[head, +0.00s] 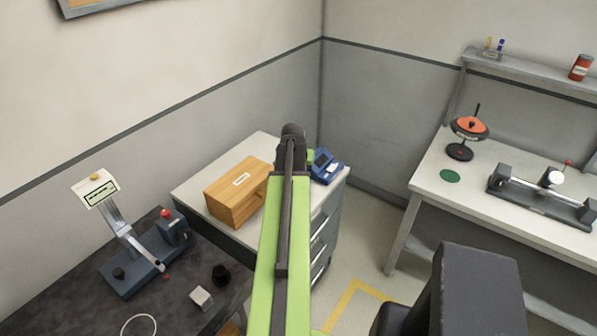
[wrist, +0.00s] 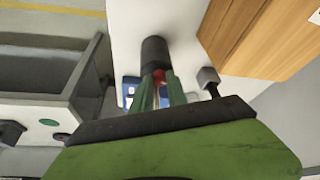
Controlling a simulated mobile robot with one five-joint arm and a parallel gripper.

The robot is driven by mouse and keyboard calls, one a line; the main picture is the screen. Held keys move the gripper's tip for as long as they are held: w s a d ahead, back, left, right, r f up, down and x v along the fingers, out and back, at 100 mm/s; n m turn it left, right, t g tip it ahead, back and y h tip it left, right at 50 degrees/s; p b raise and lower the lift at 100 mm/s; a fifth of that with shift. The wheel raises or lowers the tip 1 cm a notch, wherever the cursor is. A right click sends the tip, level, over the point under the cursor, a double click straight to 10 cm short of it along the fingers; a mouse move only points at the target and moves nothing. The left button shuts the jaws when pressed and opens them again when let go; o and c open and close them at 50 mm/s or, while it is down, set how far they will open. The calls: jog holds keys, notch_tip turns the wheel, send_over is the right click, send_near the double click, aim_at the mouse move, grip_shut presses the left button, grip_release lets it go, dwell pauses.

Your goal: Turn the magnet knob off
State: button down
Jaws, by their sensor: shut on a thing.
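The small blue device (head: 325,167) stands on the white cabinet, partly behind my arm; it also shows in the wrist view (wrist: 130,88) behind my fingers. My gripper (wrist: 158,82) is shut on a dark cylinder (wrist: 154,55), with a little red beside it. The head view hides my fingertips behind my arm. On the left bench is a blue-grey base (head: 137,262) with a tilted metal beam, a red knob (head: 165,213) and a dark knob (head: 118,273). I cannot tell which part is the magnet knob.
A wooden box (head: 236,192) sits on the cabinet, left of my arm. A white cube (head: 201,298) and dark cup-like piece (head: 221,273) lie on the left bench. The right bench carries a black rail device (head: 540,200) and an orange-topped spindle (head: 468,128).

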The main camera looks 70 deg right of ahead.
jog(key=shift+n+t, duration=0.3)
jog(key=shift+n, duration=0.4)
jog(key=c, duration=1.3)
grip_release()
jog(key=p+v, duration=1.6)
jog(key=v, duration=0.1)
jog(key=shift+r, duration=0.2)
jog(key=shift+s, duration=0.1)
